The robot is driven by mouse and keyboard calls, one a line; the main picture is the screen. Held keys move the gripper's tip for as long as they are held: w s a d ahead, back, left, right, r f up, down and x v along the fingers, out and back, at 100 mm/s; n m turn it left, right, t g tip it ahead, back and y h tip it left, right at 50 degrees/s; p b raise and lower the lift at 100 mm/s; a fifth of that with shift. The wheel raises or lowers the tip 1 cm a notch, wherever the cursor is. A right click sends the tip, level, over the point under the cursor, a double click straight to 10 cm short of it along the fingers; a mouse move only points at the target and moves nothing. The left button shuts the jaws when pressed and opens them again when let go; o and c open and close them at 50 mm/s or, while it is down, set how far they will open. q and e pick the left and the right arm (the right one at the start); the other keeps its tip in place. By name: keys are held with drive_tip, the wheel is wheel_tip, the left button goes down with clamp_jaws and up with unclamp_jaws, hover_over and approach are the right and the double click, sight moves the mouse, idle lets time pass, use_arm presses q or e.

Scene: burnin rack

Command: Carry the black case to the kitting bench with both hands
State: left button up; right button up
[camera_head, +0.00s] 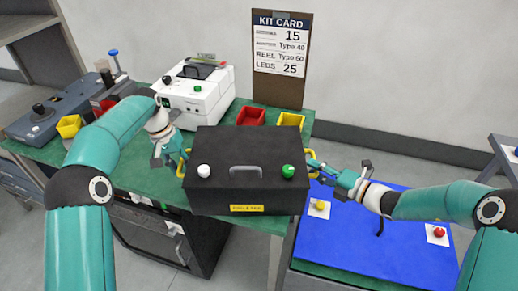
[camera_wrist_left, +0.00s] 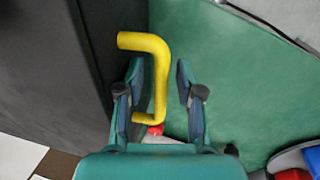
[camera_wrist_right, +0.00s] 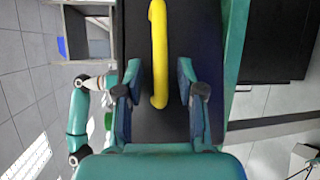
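In the left wrist view, the yellow handle (camera_wrist_left: 157,75) stands between the open fingers (camera_wrist_left: 160,100), nearer one finger. My right gripper (camera_head: 325,175) is at the right side. In the right wrist view, the other yellow handle (camera_wrist_right: 158,55) lies between the open fingers (camera_wrist_right: 160,90), with gaps both sides.
The green bench top (camera_head: 140,178) carries a white machine (camera_head: 197,95), a red bin (camera_head: 251,117), yellow bins and a blue-grey device (camera_head: 48,112). A kit card board (camera_head: 280,85) stands behind. A blue mat (camera_head: 350,250) lies at the lower right with small white cards.

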use_arm(q)
drive_tip(key=r, duration=0.4)
drive_tip(key=a+r, duration=0.1)
drive_tip(key=r, duration=0.1)
drive_tip(key=shift+r, duration=0.2)
use_arm(e)
drive_tip(key=shift+d, duration=0.15)
use_arm(q)
drive_tip(key=shift+a+r, duration=0.15)
drive_tip(key=shift+r, duration=0.25)
use_arm(e)
drive_tip(key=v, duration=1.1)
drive_tip(key=shift+s+d, duration=0.25)
drive_tip(key=shift+d, duration=0.05)
use_arm(q)
drive_tip(key=shift+f, duration=0.1)
use_arm(e)
drive_tip(key=shift+s, duration=0.1)
